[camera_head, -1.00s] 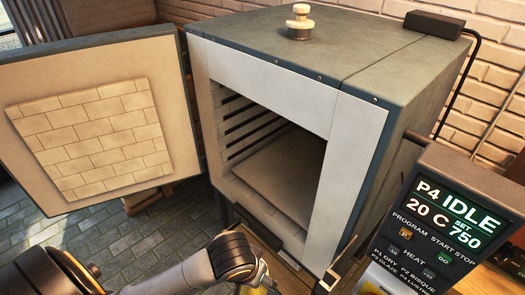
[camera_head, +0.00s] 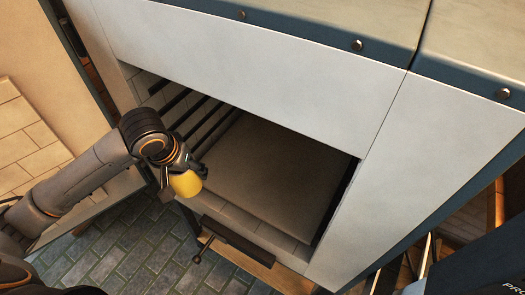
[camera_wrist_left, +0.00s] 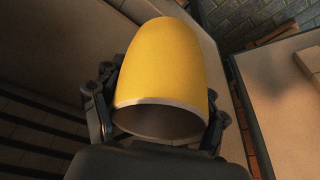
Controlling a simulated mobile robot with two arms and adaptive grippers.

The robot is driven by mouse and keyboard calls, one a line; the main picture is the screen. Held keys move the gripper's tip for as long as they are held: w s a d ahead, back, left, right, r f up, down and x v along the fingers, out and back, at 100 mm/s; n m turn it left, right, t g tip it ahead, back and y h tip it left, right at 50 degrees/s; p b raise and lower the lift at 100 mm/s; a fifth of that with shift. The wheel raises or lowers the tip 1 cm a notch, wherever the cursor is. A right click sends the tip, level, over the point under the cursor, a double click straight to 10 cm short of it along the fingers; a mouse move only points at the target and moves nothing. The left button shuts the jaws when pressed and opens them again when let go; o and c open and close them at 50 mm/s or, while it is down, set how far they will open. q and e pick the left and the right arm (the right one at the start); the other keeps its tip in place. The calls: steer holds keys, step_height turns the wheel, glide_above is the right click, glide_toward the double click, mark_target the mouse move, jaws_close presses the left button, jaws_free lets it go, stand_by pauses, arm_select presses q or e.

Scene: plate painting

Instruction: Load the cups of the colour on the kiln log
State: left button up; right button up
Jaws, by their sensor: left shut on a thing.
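My left gripper (camera_head: 180,180) is shut on a yellow cup (camera_head: 187,183) at the left side of the kiln opening. In the left wrist view the yellow cup (camera_wrist_left: 168,70) sits between the fingers of the left gripper (camera_wrist_left: 160,110), with its open rim toward the camera. The kiln (camera_head: 250,50) is open at the front. Its chamber floor or shelf (camera_head: 270,170) looks bare. My right gripper is not in view. The kiln log is not in view.
The kiln door (camera_head: 35,135) stands open at the left. Dark slotted ribs (camera_head: 195,115) line the chamber's left wall. A dark latch or ledge (camera_head: 235,240) sits below the opening. Part of the dark control panel (camera_head: 480,260) shows at the lower right. Grey paving (camera_head: 120,245) lies below.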

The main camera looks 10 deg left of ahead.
arm_select(q)
steer(key=w+d, duration=0.2)
steer(key=w, duration=0.3)
steer(key=w+d+f+p, duration=0.1)
steer(key=w+d, duration=0.1)
steer(key=w, duration=0.4)
steer(key=w+d+f+p, duration=0.1)
steer(key=w+d, duration=0.1)
steer(key=w, duration=0.4)
steer(key=shift+w+d+f, duration=0.25)
steer(key=shift+d, duration=0.05)
step_height(320, 180, down, 4)
steer(key=shift+r+p, duration=0.15)
steer(key=shift+p, duration=0.25)
steer(key=shift+w+f, duration=0.15)
steer(key=shift+f, duration=0.1)
steer(key=shift+d+f, duration=0.1)
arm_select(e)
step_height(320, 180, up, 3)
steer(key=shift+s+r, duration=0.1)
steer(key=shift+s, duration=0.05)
